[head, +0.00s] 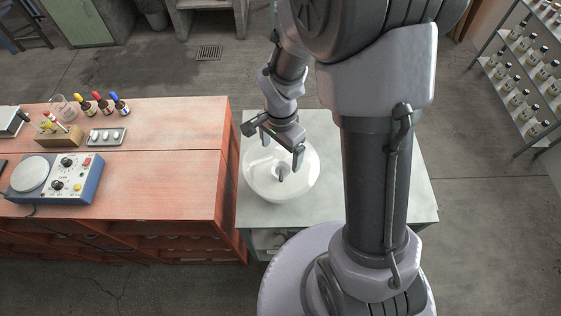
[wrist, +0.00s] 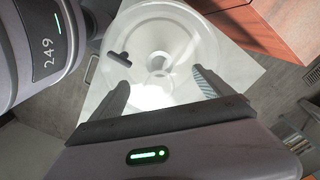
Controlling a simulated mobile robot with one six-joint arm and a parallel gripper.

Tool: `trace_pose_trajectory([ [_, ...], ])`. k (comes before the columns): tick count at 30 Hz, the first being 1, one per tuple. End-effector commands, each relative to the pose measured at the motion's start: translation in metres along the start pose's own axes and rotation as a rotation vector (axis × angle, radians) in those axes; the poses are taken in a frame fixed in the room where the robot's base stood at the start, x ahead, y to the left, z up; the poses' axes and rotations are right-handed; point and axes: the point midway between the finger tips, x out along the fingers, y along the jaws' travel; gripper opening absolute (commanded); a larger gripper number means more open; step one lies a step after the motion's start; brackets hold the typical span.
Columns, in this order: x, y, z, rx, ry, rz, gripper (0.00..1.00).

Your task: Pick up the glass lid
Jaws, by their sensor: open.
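The glass lid (head: 256,188) is a wide, round, clear-to-white piece on the pale bench top, with a small grey knob-like part (head: 283,171) near its middle. In the wrist view the lid (wrist: 185,28) fills the upper middle, with a round knob (wrist: 158,64) at its centre and a dark T-shaped piece (wrist: 120,58) left of it. My gripper (head: 274,143) is open and empty above the far part of the lid. In the wrist view its fingers (wrist: 160,80) stand apart, on either side of the knob's lower end. I cannot tell the height gap.
The pale bench (head: 400,205) has free room right of the lid, partly behind my arm. A red cabinet (head: 180,180) adjoins on the left, with a stirrer-like device (head: 75,190), dropper bottles (head: 103,103) and a small tray (head: 106,137). A bottle shelf (head: 525,75) stands far right.

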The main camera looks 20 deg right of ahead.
Motion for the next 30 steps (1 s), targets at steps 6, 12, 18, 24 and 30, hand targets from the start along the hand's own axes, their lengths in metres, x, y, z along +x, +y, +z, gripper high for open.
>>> trace_pose_trajectory([
  [6, 0.0018, -0.0002, 0.0, 0.0, 0.0, -0.001, 0.9],
  [12, 0.0016, -0.0002, 0.0, 0.0, 0.0, -0.001, 0.55],
  [18, 0.0022, 0.0003, 0.0003, 0.0, 0.0, 0.0, 0.16],
  [24, 0.0035, 0.0013, 0.0008, 0.0, -0.002, 0.003, 0.0],
  [30, 0.0048, 0.0023, 0.0014, 0.0, -0.004, 0.006, 0.0],
])
